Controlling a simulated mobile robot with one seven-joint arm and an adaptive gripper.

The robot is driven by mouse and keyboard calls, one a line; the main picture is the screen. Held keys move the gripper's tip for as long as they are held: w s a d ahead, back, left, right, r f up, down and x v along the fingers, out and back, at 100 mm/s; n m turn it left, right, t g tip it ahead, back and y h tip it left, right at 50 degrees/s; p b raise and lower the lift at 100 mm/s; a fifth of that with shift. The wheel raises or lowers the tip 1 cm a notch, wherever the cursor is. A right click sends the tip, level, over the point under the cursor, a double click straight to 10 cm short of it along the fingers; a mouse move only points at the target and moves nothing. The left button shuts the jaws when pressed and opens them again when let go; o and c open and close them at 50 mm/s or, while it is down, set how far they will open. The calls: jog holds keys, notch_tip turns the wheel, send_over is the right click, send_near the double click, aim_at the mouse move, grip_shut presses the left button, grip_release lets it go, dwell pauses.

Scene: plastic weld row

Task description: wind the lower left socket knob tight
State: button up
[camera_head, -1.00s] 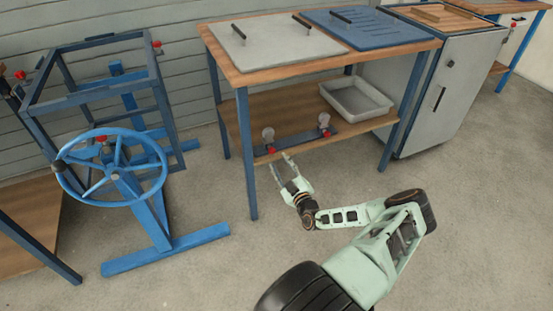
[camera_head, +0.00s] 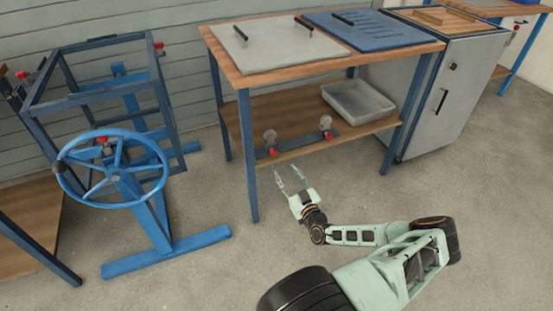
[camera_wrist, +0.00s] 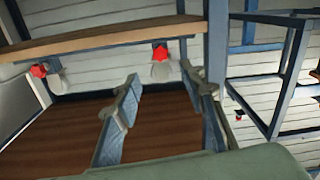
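The lower left socket (camera_head: 269,136) is a pale round fitting with a red knob (camera_head: 271,152), at the left of a dark rail on the workbench's lower shelf. My gripper (camera_head: 287,171) is open and empty, in front of the shelf edge and a little to the right of this knob. The fingers are apart from it. The wrist view looks turned over; there the red knob (camera_wrist: 160,53) appears beyond and between my two spread fingertips (camera_wrist: 160,74). A second socket's red knob (camera_head: 327,134) is on the right of the rail; it also shows at the left in the wrist view (camera_wrist: 38,71).
The lower shelf (camera_head: 300,101) also holds a grey tray (camera_head: 357,100). A bench leg (camera_head: 248,160) stands left of my gripper. A blue handwheel (camera_head: 112,168) on a stand is farther left, and a grey cabinet (camera_head: 440,95) is right. The floor before the bench is clear.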

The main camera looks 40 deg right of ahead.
aim_at(274, 153)
jog(key=b+x, duration=0.3)
jog(key=x, duration=0.6)
jog(key=shift+w+f, duration=0.1)
jog(key=shift+w, duration=0.25)
jog(key=shift+w+d, duration=0.15)
jog(key=shift+w, duration=0.35)
grip_shut()
jog(key=shift+r, duration=0.2)
